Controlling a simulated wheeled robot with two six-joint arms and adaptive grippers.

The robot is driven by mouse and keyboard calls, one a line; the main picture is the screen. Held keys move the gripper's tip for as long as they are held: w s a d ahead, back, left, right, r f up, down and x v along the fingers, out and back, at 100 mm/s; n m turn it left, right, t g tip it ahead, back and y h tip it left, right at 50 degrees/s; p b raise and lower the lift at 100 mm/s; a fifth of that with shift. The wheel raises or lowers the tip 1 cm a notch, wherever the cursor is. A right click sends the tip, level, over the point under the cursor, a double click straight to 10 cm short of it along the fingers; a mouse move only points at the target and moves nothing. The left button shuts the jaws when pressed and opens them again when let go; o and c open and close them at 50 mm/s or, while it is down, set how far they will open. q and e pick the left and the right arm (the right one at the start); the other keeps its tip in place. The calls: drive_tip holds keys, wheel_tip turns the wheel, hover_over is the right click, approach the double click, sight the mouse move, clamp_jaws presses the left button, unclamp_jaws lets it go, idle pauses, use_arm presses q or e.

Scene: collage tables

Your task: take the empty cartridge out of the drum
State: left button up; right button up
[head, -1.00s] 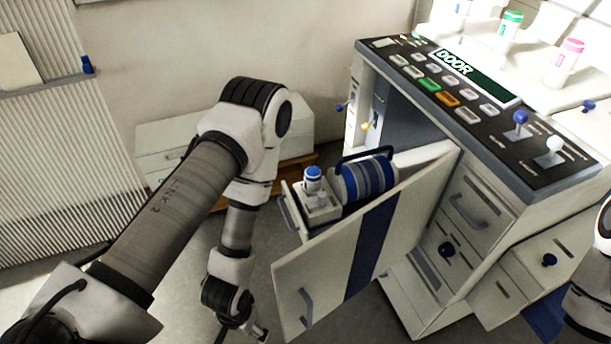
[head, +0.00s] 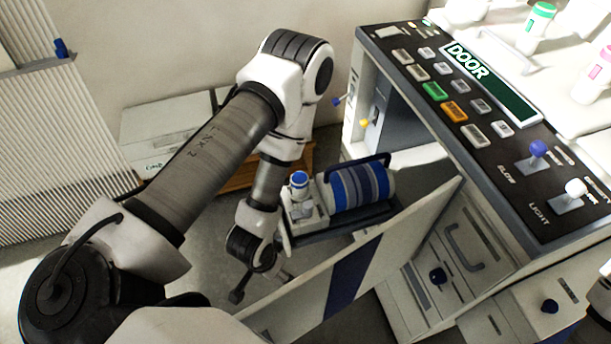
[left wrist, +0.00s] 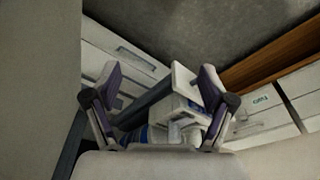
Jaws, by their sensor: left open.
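A blue-and-white striped cylinder (head: 357,188) with a dark handle lies on a pulled-out tray (head: 345,224), behind the open door of the machine. A small white bottle with a blue cap (head: 299,181) stands upright in a white holder (head: 306,218) at the tray's left end. I cannot tell which part is the empty cartridge. My left gripper (head: 262,285) is open and empty, left of and below the holder. In the left wrist view, its spread fingers (left wrist: 160,88) have a grey bar and pale tray parts beyond them.
The open door panel (head: 400,235) with a dark blue stripe stands close in front of the tray. The control panel (head: 470,90) is above right.

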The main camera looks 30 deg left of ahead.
use_arm(q)
drive_tip(key=w+t, duration=0.2)
drive_tip(key=w, duration=0.1)
drive_tip(key=t+b, duration=0.9)
approach(297, 181)
drive_tip(key=d, duration=0.1)
drive_tip(key=w+d+f, duration=0.1)
drive_tip(key=d, duration=0.2)
drive_tip(key=shift+w+f, duration=0.4)
drive_tip(key=a+b, duration=0.1)
drive_tip(key=w+a+n+b, duration=0.1)
drive_tip(key=a+y+b, duration=0.1)
drive_tip(key=shift+w+f+t, duration=0.25)
drive_tip(key=shift+t, duration=0.15)
drive_tip(key=shift+w+a+r+n, duration=0.1)
drive_tip(key=shift+w+a+n, duration=0.1)
drive_tip(key=shift+n, duration=0.1)
drive_tip(key=shift+w+r, duration=0.1)
drive_tip(key=shift+w, duration=0.25)
drive_tip(key=x, duration=0.6)
drive_tip(key=shift+w+a+f+b, duration=0.1)
drive_tip(key=shift+w+f+b, duration=0.2)
drive_tip(key=shift+f+b, duration=0.1)
clamp_jaws()
